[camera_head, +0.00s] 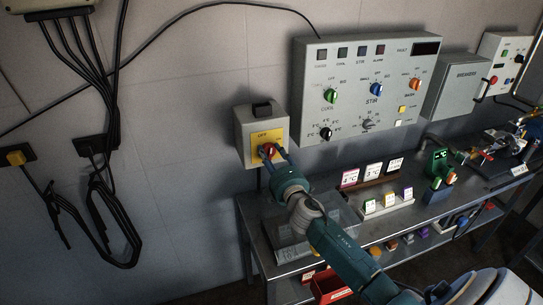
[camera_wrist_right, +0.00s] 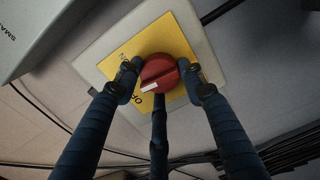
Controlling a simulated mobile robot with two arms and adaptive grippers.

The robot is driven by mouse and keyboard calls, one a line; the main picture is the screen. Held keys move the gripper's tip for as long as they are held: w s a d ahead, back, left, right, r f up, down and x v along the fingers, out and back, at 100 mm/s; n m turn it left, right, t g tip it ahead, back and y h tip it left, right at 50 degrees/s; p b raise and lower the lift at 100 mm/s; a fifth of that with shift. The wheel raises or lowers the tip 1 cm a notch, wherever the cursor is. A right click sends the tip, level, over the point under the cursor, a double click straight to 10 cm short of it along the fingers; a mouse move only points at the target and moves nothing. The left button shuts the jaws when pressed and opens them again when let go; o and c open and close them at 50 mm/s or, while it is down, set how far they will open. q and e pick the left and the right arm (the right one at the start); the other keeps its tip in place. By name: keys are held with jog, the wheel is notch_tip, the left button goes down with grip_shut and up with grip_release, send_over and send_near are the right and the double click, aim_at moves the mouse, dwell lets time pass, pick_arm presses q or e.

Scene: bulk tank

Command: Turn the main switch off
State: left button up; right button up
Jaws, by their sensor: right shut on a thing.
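The main switch is a red knob (camera_head: 269,149) on a yellow plate (camera_head: 252,145) fixed to a grey wall box (camera_head: 246,121). OFF is printed at the top of the plate. My right gripper (camera_head: 271,156) reaches up to the knob from below right. In the wrist view the knob (camera_wrist_right: 160,71) sits between the dark fingertips of my right gripper (camera_wrist_right: 159,82), which is shut on it. A white mark on the knob faces the lower left, near partly hidden lettering on the plate. My left gripper is not in view.
A control panel (camera_head: 351,103) with several coloured knobs is on the wall to the right, with a breaker box (camera_head: 456,86) beside it. A metal table (camera_head: 416,209) below holds labelled cards and small tools. Black cables (camera_head: 108,150) hang at the left.

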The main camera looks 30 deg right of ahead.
jog(key=shift+a+n, duration=0.3)
jog(key=shift+n, duration=0.3)
jog(key=o, duration=1)
jog(key=shift+w, duration=0.1)
jog(key=shift+o, duration=0.6)
jog(key=shift+a, duration=0.15)
jog(key=shift+s+f, duration=0.1)
jog(key=shift+s, duration=0.25)
jog(key=v, duration=1.1)
